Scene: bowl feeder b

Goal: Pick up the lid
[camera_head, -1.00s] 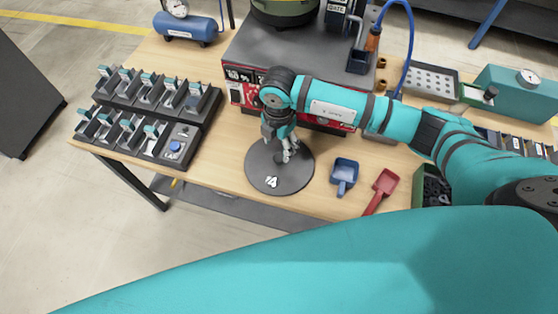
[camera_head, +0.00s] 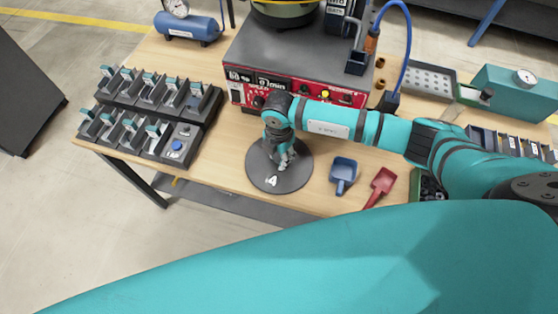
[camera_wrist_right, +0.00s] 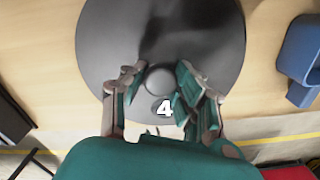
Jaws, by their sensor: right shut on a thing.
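The lid (camera_head: 298,176) is a dark grey round disc with a white label, lying flat at the front of the wooden table as far as I can tell. In the right wrist view the lid (camera_wrist_right: 108,38) fills the upper middle, with a round grey knob (camera_wrist_right: 160,78) and the label 4. My right gripper (camera_head: 284,159) reaches down over the lid's middle. In the wrist view its fingers (camera_wrist_right: 158,84) stand on either side of the knob, shut on it. The exact finger contact is partly hidden. My left gripper is not in view.
A blue scoop (camera_head: 343,175) and a red scoop (camera_head: 381,184) lie right of the lid. The red-fronted feeder machine (camera_head: 300,55) stands behind it. Black bins (camera_head: 150,112) are at the left. A blue hose (camera_head: 409,50) hangs behind my right arm.

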